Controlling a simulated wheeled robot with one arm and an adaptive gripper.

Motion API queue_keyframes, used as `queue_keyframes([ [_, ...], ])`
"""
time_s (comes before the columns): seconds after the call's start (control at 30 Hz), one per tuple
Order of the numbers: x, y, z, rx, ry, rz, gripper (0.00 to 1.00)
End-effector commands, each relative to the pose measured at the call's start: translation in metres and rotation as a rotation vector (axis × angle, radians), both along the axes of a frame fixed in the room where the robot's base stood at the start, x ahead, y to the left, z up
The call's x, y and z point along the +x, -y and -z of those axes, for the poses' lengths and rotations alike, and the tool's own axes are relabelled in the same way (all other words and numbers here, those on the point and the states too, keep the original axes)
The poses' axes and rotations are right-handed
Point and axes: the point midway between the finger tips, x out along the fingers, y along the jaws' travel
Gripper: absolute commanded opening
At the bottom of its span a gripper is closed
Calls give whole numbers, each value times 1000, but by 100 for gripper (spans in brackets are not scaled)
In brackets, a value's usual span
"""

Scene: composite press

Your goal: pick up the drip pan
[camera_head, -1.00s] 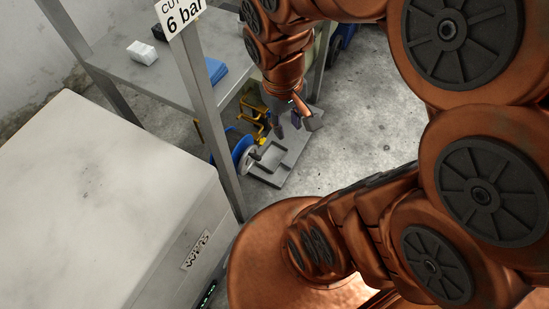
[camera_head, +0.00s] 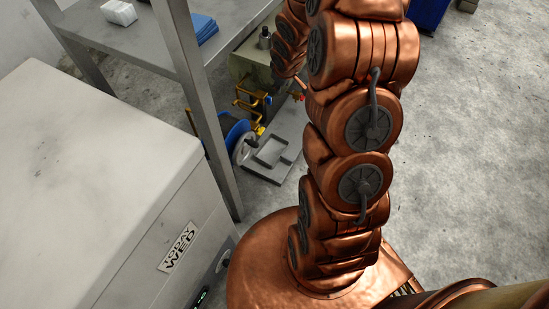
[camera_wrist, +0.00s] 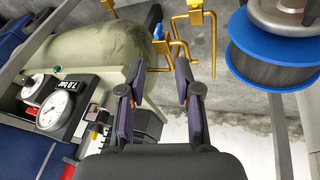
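A grey, shallow, tray-like piece with a rectangular recess, which looks like the drip pan (camera_head: 271,151), lies low beside the blue spool in the head view. I cannot pick it out for sure in the wrist view. My gripper (camera_wrist: 160,98) shows in the wrist view with its two dark fingers apart and nothing between them. It faces the greenish tank and the yellow hooks. In the head view my arm hides the gripper.
A blue-rimmed spool (camera_wrist: 275,55) and yellow hooks (camera_wrist: 195,20) are close to my gripper. The greenish tank (camera_wrist: 85,50) carries a pressure gauge (camera_wrist: 55,110). A metal table (camera_head: 130,45) and a large pale cabinet (camera_head: 90,170) stand left.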

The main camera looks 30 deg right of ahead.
Motion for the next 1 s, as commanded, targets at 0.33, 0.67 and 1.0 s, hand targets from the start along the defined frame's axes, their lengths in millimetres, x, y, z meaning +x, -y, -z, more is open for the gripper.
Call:
queue_keyframes([
  [0.33,41,28,150,67,138,-116,33],
  [0.67,48,34,280,172,286,-210,33],
  [1.0,25,20,403,316,459,-270,33],
])
